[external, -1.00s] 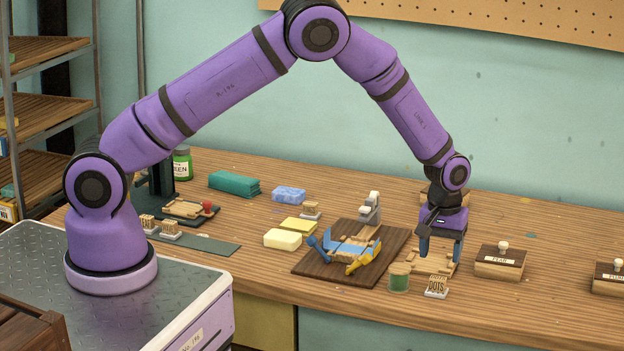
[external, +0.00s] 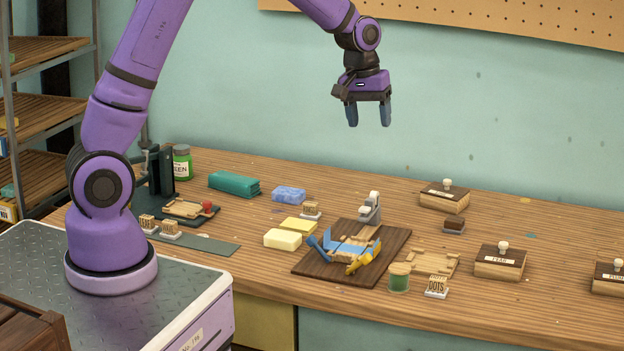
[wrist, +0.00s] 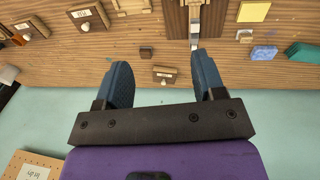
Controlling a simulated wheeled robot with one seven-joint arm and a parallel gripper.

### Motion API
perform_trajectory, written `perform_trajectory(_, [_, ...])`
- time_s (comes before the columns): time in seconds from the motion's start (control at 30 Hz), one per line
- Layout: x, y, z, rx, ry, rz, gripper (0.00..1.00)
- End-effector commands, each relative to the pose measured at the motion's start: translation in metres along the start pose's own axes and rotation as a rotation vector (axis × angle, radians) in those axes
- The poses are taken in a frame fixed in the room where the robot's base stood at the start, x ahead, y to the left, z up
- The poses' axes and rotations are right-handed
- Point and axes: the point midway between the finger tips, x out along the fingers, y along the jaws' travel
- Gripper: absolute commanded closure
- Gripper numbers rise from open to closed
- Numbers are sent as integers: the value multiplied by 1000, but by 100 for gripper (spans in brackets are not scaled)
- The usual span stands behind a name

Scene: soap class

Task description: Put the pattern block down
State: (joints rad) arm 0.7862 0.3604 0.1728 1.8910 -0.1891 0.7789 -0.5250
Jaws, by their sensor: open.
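My gripper (external: 368,115) is open and empty, high above the back of the bench; it also shows in the wrist view (wrist: 163,82). Below it, a flat pale wooden frame (external: 432,263) lies on the bench, right of the dark board. A small stand marked DOTS (external: 436,288) is just in front of the frame. A small dark brown block on a grey base (external: 453,225) stands behind the frame; it also shows in the wrist view (wrist: 146,52). I cannot tell which piece is the pattern block, or whether a pale block lies in the frame.
A dark board (external: 312,265) with a blue-and-yellow fixture stands left of the frame, beside a green spool (external: 399,279). Knobbed stamps (external: 499,262) stand to the right and behind (external: 445,196). Soap bars (external: 283,239) lie left. Free bench lies between the board and rear stamp.

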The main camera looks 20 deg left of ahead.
Motion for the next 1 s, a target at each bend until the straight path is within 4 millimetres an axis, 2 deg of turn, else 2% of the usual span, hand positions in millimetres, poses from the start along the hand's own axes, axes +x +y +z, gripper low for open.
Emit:
perform_trajectory(0.03, [-23,-21,-1,-6,16,15,37])
perform_trajectory(0.2, [-80,-84,6,-1,62,40,37])
perform_trajectory(0.37, [-126,-142,26,7,114,52,37])
perform_trajectory(0.5, [-158,-188,52,16,165,50,37])
perform_trajectory(0.7, [-191,-246,99,30,241,27,37])
perform_trajectory(0.83, [-204,-279,135,36,291,-1,37])
perform_trajectory(1.0, [-210,-312,182,45,351,-52,37])
